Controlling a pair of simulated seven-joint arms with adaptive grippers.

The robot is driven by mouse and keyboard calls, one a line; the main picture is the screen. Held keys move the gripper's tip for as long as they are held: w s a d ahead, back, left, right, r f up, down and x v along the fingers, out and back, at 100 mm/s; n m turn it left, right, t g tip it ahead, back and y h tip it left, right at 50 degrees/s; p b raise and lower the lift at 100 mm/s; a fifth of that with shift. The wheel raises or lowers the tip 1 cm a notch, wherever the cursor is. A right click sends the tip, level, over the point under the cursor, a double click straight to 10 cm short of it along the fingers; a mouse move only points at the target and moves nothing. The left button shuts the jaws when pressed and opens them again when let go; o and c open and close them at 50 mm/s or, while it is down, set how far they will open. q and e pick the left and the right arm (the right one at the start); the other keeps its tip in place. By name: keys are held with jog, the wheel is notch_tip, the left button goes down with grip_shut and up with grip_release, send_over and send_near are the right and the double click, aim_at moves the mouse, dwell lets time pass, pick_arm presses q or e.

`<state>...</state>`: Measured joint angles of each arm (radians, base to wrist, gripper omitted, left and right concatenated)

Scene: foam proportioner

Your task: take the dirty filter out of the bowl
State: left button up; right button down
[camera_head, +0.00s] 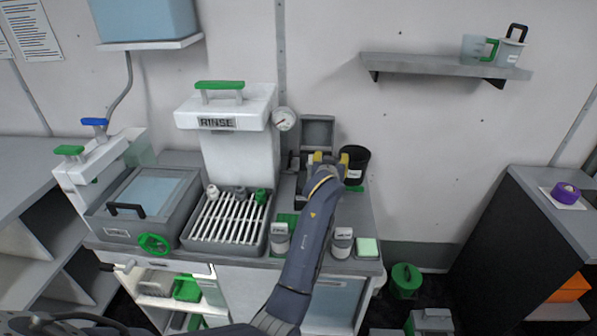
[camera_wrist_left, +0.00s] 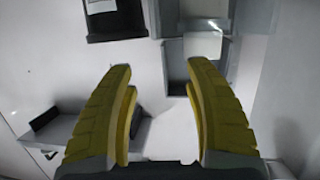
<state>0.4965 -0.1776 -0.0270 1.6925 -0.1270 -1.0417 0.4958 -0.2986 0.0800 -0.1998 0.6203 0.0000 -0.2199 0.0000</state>
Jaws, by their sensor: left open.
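My left gripper (camera_head: 331,159) is at the back right of the workbench, in front of an open grey box (camera_head: 318,132). In the left wrist view its yellow fingers (camera_wrist_left: 158,70) are spread wide with nothing between them. A grey open-topped box (camera_wrist_left: 178,70) lies beyond the right finger. The gripper and forearm cover part of the bench behind them. I cannot pick out the bowl or the dirty filter with certainty in either view. My right gripper does not show.
A black bin (camera_head: 356,162) stands close right of the gripper. A white RINSE housing (camera_head: 238,150) with a gauge (camera_head: 284,118) and a slatted rack (camera_head: 226,222) are to the left. Two small jars (camera_head: 280,238) and a pale green block (camera_head: 367,247) are along the front edge.

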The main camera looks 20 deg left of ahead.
pick_arm(q)
jog(key=shift+n+g+y, duration=0.4)
jog(key=shift+g+y, duration=0.1)
jog(key=shift+y, duration=0.3)
jog(key=shift+w+a+f, duration=0.3)
jog(key=shift+w+a, duration=0.2)
jog(key=shift+a, duration=0.55)
jog(key=shift+w+a+f, duration=0.35)
jog(key=shift+w+a, duration=0.15)
jog(key=shift+a, duration=0.55)
jog(key=shift+w+a+f, duration=0.3)
jog(key=shift+w+a, duration=0.2)
jog(key=shift+a, duration=0.55)
grip_shut()
